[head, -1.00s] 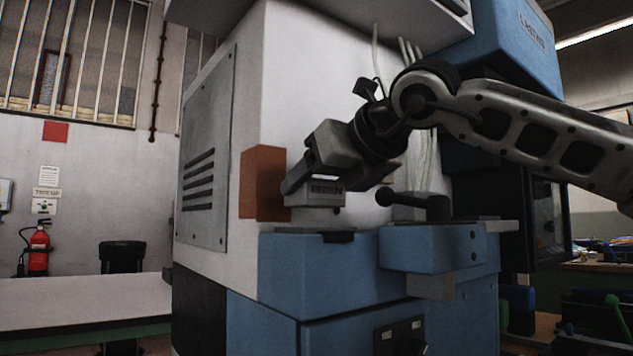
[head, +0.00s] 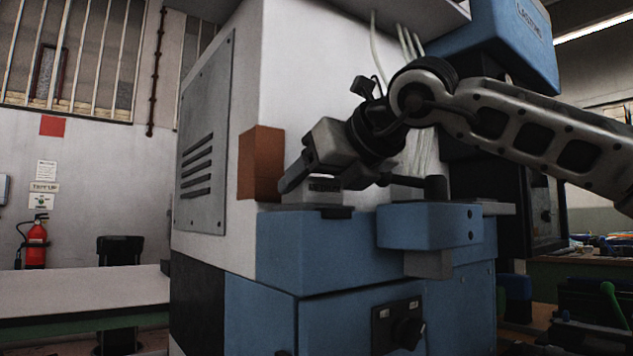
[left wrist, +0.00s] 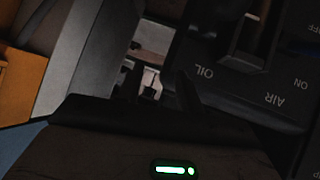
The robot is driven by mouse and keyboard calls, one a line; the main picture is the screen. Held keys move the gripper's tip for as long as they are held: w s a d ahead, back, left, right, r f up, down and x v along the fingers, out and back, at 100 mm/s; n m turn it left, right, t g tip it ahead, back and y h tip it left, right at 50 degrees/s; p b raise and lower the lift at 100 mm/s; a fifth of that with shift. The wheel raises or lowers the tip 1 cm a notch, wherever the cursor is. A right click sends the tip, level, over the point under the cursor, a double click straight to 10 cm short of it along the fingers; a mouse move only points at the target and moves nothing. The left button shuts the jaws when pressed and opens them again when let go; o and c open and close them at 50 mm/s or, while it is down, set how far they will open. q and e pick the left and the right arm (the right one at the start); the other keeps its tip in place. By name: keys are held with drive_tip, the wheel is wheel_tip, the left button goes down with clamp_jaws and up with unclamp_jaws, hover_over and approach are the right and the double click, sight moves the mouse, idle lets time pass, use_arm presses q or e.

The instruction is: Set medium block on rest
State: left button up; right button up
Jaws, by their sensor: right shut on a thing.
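The medium block (head: 325,185) is a grey block with a dark "MEDIUM" label on its front. In the head view my right gripper (head: 320,172) is shut on it from above, and its fingers hide part of the block. The block's underside is at the level of the pale rest (head: 310,206) on top of the blue press base. I cannot tell whether the two touch. In the left wrist view, a dark housing with a green light fills the bottom, apparently part of my left gripper; its fingers cannot be made out.
An orange-brown block (head: 261,163) stands just left of the right gripper. A black-knobbed lever (head: 435,187) and a blue raised housing (head: 425,225) are to its right. A dark panel marked OIL and AIR (left wrist: 240,90) is close in the left wrist view.

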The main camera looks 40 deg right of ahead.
drive_tip(key=shift+f+b, duration=0.3)
drive_tip(key=shift+b, duration=0.15)
idle(0.3)
drive_tip(key=o, duration=1.3)
drive_tip(key=shift+f, duration=0.1)
drive_tip(key=shift+s, duration=0.25)
drive_tip(key=p+v, duration=0.1)
drive_tip(key=v, duration=1.4)
drive_tip(key=shift+s+a+r, duration=0.15)
drive_tip(key=shift+s+r, duration=0.05)
drive_tip(key=shift+r, duration=0.15)
